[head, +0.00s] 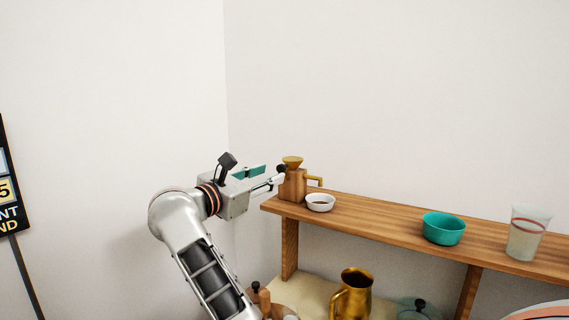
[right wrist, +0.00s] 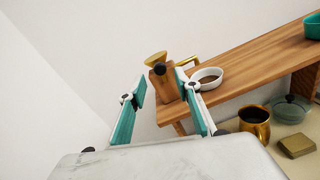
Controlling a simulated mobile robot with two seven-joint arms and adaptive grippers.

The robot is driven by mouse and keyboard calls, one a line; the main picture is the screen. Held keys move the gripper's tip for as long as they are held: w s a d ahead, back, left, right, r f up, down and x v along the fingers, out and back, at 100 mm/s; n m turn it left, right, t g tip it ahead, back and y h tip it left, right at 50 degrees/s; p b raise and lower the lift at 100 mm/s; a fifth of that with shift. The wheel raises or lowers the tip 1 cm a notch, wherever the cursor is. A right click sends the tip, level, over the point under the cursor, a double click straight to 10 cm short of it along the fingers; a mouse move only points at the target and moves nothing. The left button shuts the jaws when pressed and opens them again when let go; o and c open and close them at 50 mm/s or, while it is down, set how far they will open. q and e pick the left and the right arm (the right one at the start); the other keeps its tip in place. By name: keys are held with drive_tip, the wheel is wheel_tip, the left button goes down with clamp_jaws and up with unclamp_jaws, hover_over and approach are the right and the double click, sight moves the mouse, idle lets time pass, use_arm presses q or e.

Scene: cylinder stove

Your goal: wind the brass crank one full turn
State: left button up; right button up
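A wooden grinder (head: 291,186) with a brass funnel top stands at the left end of the wooden shelf. Its brass crank (head: 316,181) sticks out to the right in the head view. In the right wrist view the grinder (right wrist: 165,87) appears between my fingertips, and the crank (right wrist: 188,61) shows just beyond the right fingertip, partly hidden. My right gripper (head: 271,175) is open and empty, with its fingertips close to the left side of the grinder; it also shows in the right wrist view (right wrist: 160,84). I cannot tell whether it touches. My left gripper is not in view.
A white bowl (head: 320,202) with dark contents stands close beside the grinder on the shelf (head: 380,222). Further right are a teal bowl (head: 443,228) and a frosted cup (head: 528,232). A brass pitcher (head: 353,293) stands below. Bare wall lies behind.

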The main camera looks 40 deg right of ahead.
sight(279, 170)
drive_tip(key=x, duration=0.6)
drive_tip(key=shift+d, duration=0.3)
clamp_jaws()
